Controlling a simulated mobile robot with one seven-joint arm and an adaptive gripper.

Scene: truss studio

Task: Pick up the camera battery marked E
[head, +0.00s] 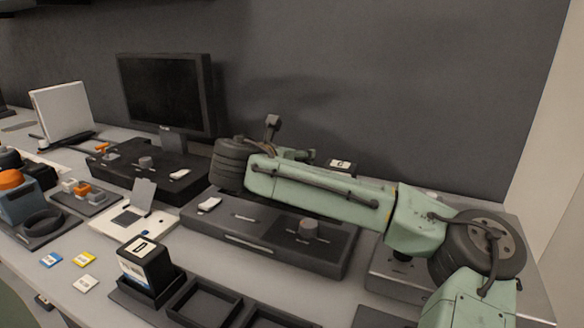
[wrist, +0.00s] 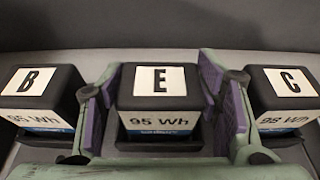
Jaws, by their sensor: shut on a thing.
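The camera battery marked E (wrist: 160,108) is a black block with a white label on top and "95 Wh" on its side. It stands upright in the middle of the wrist view. My gripper (wrist: 161,98) is shut on it, with one purple-padded finger on its left side and one on its right. In the head view my arm hides this battery and my fingers. Whether the battery is lifted cannot be told.
Battery B (wrist: 38,98) and battery C (wrist: 284,100) stand close on either side, just outside my fingers. Battery D (head: 145,262) stands in a black tray (head: 187,306) in front. Dark equipment boxes (head: 290,252) and a monitor (head: 165,95) crowd the desk.

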